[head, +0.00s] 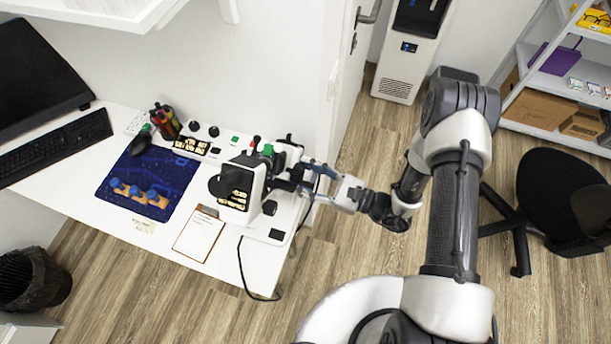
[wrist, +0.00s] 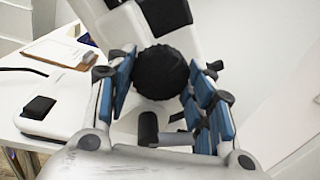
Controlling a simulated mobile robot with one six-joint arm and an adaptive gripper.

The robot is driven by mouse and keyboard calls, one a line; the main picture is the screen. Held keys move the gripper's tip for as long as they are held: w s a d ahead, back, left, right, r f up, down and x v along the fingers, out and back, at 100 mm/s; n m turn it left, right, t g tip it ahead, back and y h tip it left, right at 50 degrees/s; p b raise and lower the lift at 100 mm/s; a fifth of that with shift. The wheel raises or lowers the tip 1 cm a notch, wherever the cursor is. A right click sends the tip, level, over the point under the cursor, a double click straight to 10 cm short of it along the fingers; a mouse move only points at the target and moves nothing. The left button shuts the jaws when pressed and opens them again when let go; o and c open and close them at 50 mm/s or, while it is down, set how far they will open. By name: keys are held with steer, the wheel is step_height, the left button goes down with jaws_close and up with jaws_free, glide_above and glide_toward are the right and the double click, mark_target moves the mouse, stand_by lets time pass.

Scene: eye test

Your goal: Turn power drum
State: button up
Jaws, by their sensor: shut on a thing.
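The eye test machine (head: 240,182), a white device with black knobs and a red and a green top knob, stands at the right end of the white desk. In the wrist view a round black ribbed drum (wrist: 162,72) on the white housing (wrist: 110,25) sits between my blue finger pads. I take it to be the power drum. My gripper (head: 304,174) reaches the machine from the right and is shut on the drum; the wrist view shows the fingers (wrist: 165,88) on both sides of it. In the head view the drum is largely hidden by the fingers.
On the desk (head: 70,190) are a clipboard (head: 198,236), a blue mat (head: 150,180) with blue-topped pieces, a pen holder (head: 165,122), a keyboard (head: 55,148) and a monitor (head: 35,80). A black cable hangs off the front edge. A black chair (head: 560,200) stands at right.

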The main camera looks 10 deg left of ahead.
steer(key=c, duration=0.4)
steer(key=shift+m+p, duration=0.3)
steer(key=shift+m, duration=1.1)
steer(key=o, duration=1.1)
steer(key=shift+c, duration=0.2)
steer(key=s+d, duration=0.2)
steer(key=d, duration=1)
steer(key=shift+r, duration=0.15)
